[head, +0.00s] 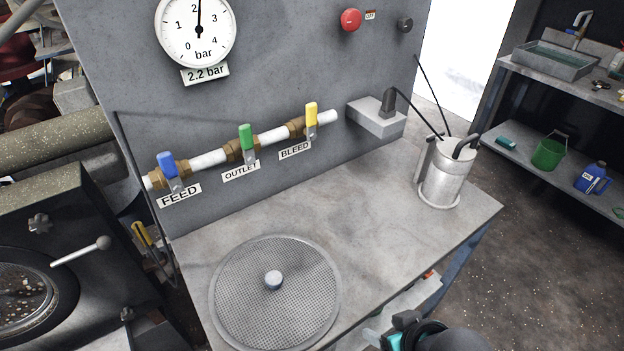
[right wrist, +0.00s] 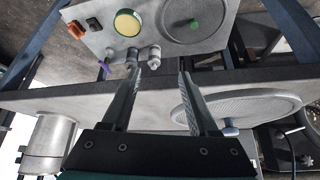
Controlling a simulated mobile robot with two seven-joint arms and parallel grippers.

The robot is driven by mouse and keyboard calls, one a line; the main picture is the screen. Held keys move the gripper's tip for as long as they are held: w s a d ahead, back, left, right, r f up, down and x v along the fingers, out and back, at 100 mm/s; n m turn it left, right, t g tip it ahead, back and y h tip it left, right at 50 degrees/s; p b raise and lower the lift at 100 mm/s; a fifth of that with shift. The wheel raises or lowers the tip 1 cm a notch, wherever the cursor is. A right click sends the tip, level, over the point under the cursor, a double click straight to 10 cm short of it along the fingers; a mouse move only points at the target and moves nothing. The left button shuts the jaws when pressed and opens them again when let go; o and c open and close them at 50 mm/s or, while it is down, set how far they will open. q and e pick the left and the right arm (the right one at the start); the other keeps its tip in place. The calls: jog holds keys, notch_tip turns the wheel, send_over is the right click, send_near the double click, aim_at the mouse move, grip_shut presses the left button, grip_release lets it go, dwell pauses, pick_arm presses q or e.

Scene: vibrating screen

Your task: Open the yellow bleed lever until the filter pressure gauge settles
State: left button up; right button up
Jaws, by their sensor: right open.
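The yellow bleed lever (head: 311,113) stands upright on the pipe at the right end of the valve row, above the BLEED label (head: 296,150). The pressure gauge (head: 196,28) on the grey panel has its needle near 2, and the plate under it (head: 205,73) reads 2.2 bar. My right gripper (head: 400,328) is at the bottom of the head view, low by the bench's front edge and well away from the lever. In the right wrist view its two fingers (right wrist: 163,88) are apart with nothing between them. My left gripper is not in view.
A blue FEED lever (head: 167,164) and a green OUTLET lever (head: 246,137) share the pipe. A round mesh screen (head: 240,290) and a metal canister (head: 443,180) stand on the bench (head: 380,222). A red button (head: 350,19) is on the panel.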

notch_tip(320, 180, up, 4)
jog(key=f, duration=0.1)
jog(key=n+t+y, duration=0.3)
jog(key=t+y, duration=0.5)
jog(key=t, duration=0.1)
send_near(313, 118)
jog(key=b+x, duration=0.1)
jog(key=x, duration=0.9)
jog(key=shift+w+a, duration=0.15)
jog(key=shift+w, duration=0.2)
grip_shut()
